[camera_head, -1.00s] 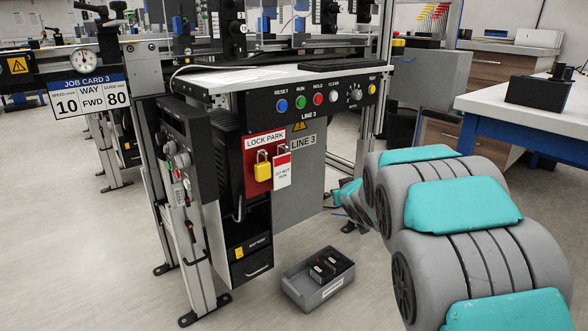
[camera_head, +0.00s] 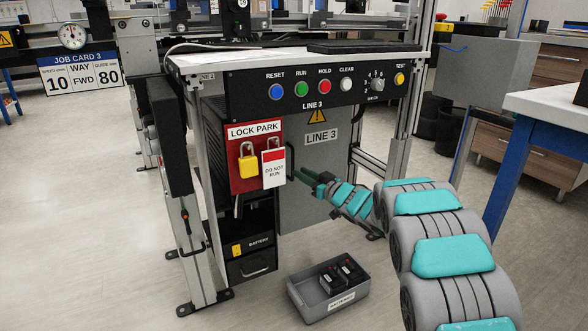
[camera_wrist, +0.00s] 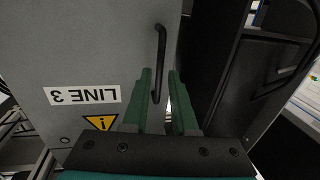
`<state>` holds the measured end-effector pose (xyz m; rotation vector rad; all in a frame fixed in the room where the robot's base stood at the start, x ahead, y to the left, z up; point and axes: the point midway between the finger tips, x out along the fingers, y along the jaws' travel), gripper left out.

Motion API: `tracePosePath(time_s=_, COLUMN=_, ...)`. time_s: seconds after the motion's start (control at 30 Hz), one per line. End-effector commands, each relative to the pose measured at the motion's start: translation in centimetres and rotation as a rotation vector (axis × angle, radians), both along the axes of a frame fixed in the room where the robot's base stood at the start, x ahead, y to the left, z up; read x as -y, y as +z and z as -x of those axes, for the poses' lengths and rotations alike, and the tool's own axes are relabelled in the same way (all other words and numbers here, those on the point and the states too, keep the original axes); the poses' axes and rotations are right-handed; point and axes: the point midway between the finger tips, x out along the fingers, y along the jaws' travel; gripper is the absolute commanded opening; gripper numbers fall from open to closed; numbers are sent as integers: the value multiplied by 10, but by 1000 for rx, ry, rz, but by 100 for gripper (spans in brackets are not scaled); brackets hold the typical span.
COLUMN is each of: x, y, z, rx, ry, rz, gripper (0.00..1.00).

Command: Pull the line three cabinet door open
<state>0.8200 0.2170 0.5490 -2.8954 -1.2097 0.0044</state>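The line three cabinet door (camera_head: 318,185) is a grey panel marked LINE 3 with a yellow warning triangle. It looks closed. Its black bar handle (camera_head: 290,163) is at the door's left edge, beside the lock board. My gripper (camera_head: 304,177) has reached the handle from the right, with dark green fingers. In the wrist view the door (camera_wrist: 100,40) appears upside down. The handle (camera_wrist: 160,45) lies at the gap between my gripper's fingers (camera_wrist: 168,78), close to the left finger. The fingers stand slightly apart; contact with the handle is unclear.
A red lock board (camera_head: 240,180) holds a yellow padlock (camera_head: 248,166) and a DO NOT RUN tag (camera_head: 273,169), close left of the handle. A grey bin (camera_head: 330,303) stands on the floor before the cabinet. A blue-legged table (camera_head: 545,105) is at right.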

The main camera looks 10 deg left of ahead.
Motion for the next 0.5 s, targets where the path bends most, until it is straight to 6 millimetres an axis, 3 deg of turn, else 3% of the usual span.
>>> tracePosePath(time_s=0.2, x=-24, y=0, z=-22, rx=3, ry=2, rz=-1, gripper=26)
tracePosePath(time_s=0.5, x=-38, y=1, z=-38, rx=1, ry=-1, rz=-1, gripper=26)
